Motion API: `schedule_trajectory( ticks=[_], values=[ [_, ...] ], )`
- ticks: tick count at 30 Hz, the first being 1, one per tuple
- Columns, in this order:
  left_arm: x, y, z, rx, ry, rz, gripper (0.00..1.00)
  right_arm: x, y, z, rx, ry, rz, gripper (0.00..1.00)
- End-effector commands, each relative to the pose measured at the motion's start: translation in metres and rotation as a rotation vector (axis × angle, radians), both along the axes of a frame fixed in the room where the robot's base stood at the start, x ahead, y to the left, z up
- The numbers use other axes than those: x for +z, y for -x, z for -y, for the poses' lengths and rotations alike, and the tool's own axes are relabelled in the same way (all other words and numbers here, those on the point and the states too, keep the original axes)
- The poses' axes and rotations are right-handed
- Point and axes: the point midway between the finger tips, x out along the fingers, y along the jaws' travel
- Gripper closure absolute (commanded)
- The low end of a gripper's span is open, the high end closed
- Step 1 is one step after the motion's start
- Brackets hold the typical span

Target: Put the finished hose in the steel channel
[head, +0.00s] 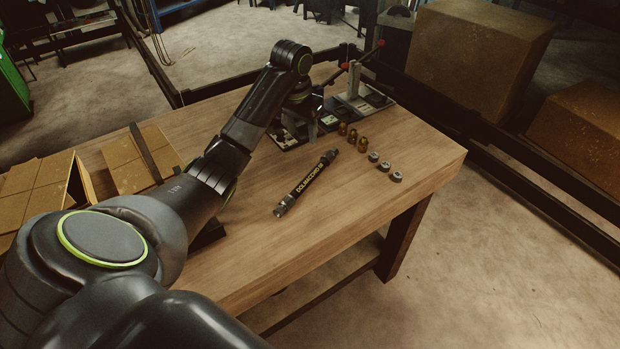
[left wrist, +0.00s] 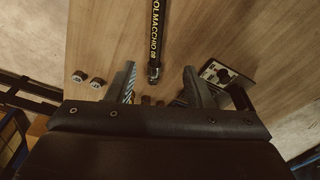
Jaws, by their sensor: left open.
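The hose (head: 305,187) is black with yellow lettering and a metal fitting at each end. It lies flat on the wooden bench. My left gripper (head: 312,126) points down above the bench, just beyond the hose's far end. In the left wrist view the left gripper (left wrist: 158,82) is open and empty. The hose (left wrist: 152,30) runs down from the top edge there, and its end fitting shows near the gap between the fingers. A dark narrow strip (head: 145,152), perhaps the steel channel, stands at the bench's left, partly hidden by my arm.
Several brass fittings (head: 352,138) and steel ferrules (head: 385,167) stand right of the hose. A crimper with a red-knobbed lever (head: 358,92) is at the back of the bench (head: 420,150). Cardboard boxes (head: 30,190) are at left.

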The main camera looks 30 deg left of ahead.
Motion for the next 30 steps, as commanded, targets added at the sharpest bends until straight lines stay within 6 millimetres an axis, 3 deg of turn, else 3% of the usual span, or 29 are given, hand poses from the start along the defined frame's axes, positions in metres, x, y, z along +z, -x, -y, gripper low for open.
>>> schedule_trajectory(
  ticks=[16,19,22,30],
  values=[
    [-0.055,-0.007,0.001,-0.001,0.003,-0.002,0.53,-0.061,-0.003,0.000,0.000,0.000,0.004,0.64],
    [-0.079,-0.010,0.001,-0.001,0.003,-0.005,0.53,-0.071,-0.003,0.000,0.000,0.000,0.004,0.64],
    [-0.091,-0.012,0.002,-0.001,0.005,-0.007,0.53,-0.057,-0.003,-0.001,0.000,-0.001,0.004,0.64],
    [-0.119,-0.017,0.001,-0.001,0.003,-0.003,0.53,-0.052,-0.003,-0.001,0.000,-0.001,0.004,0.64]
  ],
)
